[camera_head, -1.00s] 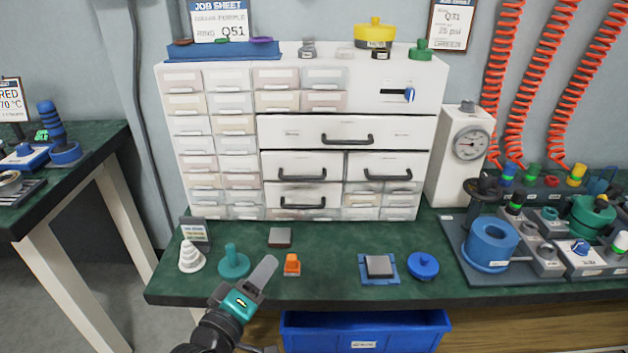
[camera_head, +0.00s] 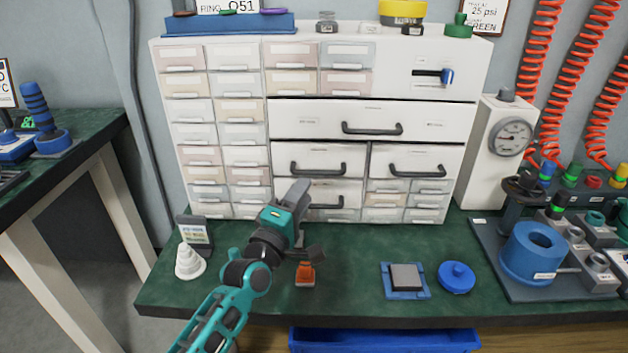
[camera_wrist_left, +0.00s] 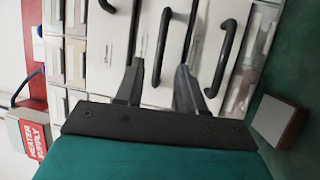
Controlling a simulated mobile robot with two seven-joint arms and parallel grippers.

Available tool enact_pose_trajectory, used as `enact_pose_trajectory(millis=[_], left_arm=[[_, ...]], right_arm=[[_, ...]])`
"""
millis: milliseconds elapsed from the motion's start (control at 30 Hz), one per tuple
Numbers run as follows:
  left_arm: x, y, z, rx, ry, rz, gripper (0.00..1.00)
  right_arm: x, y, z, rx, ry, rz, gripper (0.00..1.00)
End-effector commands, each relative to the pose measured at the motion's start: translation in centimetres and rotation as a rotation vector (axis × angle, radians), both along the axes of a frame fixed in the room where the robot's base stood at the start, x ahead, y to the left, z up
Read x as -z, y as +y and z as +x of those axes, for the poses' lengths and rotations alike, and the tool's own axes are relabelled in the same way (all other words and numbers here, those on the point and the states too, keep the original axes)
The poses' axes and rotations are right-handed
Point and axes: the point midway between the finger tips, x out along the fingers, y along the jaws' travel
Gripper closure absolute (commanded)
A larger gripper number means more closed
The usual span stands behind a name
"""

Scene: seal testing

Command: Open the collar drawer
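The white drawer cabinet (camera_head: 460,60) stands on the green bench, its drawers looking shut. It has a wide drawer (camera_head: 300,120), a middle-left drawer (camera_head: 290,155), a middle-right drawer (camera_head: 440,160) and a lower-left drawer (camera_head: 345,192), each with a dark bar handle. The drawer labels are too small to read, so I cannot tell which is the collar drawer. My left gripper (camera_head: 300,203) is in front of the lower-left drawer and partly hides it. In the left wrist view the gripper (camera_wrist_left: 160,68) is open and empty, with dark handles beyond its fingertips. My right gripper is out of view.
A white cone (camera_head: 189,262), an orange part (camera_head: 305,274), a grey block on a blue plate (camera_head: 404,291) and a blue knob (camera_head: 457,277) stand on the bench. A dial gauge (camera_head: 511,137) and blue fixture (camera_head: 530,252) are at right.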

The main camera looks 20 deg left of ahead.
Motion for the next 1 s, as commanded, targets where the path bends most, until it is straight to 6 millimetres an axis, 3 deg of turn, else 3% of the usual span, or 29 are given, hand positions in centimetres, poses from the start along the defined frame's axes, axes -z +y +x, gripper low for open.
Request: enact_pose_trajectory(millis=[100, 300, 767, 1000], left_arm=[[-0.3, -0.3, 2.2, -0.001, -0.003, -0.001, 0.61], [-0.7, -0.6, 4.8, 0.000, -0.001, 0.000, 0.61], [-1.0, -0.7, 5.9, 0.000, 0.000, 0.000, 0.61], [-1.0, -0.7, 5.9, 0.000, 0.001, 0.000, 0.82]], right_arm=[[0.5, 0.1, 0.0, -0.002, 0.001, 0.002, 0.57], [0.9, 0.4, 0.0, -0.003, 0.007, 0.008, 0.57], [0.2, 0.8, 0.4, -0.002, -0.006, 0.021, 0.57], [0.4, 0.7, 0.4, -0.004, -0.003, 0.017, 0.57]])
